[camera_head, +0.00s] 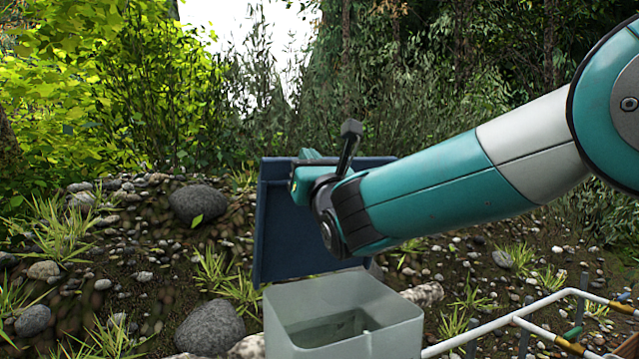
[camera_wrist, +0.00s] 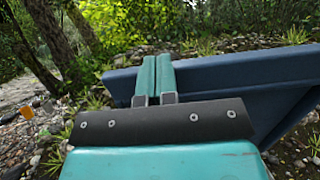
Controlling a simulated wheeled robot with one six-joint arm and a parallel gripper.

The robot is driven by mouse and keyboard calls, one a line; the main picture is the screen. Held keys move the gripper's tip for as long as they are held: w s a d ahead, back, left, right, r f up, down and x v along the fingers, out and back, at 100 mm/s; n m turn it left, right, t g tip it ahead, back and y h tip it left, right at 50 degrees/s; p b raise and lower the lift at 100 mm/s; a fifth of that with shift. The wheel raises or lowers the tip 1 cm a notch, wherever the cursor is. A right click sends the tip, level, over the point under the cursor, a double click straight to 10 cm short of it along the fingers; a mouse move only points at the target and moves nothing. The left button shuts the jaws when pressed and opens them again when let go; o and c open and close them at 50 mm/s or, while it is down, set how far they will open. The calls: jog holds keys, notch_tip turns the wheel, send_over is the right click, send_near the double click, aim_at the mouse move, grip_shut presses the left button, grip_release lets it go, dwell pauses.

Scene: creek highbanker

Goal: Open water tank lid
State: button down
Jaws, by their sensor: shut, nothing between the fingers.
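The water tank (camera_head: 345,338) is a pale grey, open-topped box in the lower middle of the head view, with water visible inside. Its dark blue lid (camera_head: 283,235) stands upright at the tank's back edge, swung open. The lid also shows in the wrist view (camera_wrist: 225,82), running from behind my fingers to the right edge. My gripper (camera_wrist: 156,62) is shut and empty, its two teal fingers side by side against the lid's near edge in the picture. Whether they touch the lid I cannot tell.
A white pipe frame (camera_head: 515,318) with yellowish fittings stands right of the tank. A stony bank with large grey rocks (camera_head: 198,204) and grass tufts lies behind and left. Leafy bushes fill the background. The air left of the lid is clear.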

jog(key=shift+f+p+x, duration=0.1)
jog(key=shift+p+x, duration=0.05)
jog(key=shift+x, duration=1.4)
jog(key=shift+f+p+x, duration=0.15)
jog(key=shift+x, duration=1.45)
jog(key=shift+a, duration=0.15)
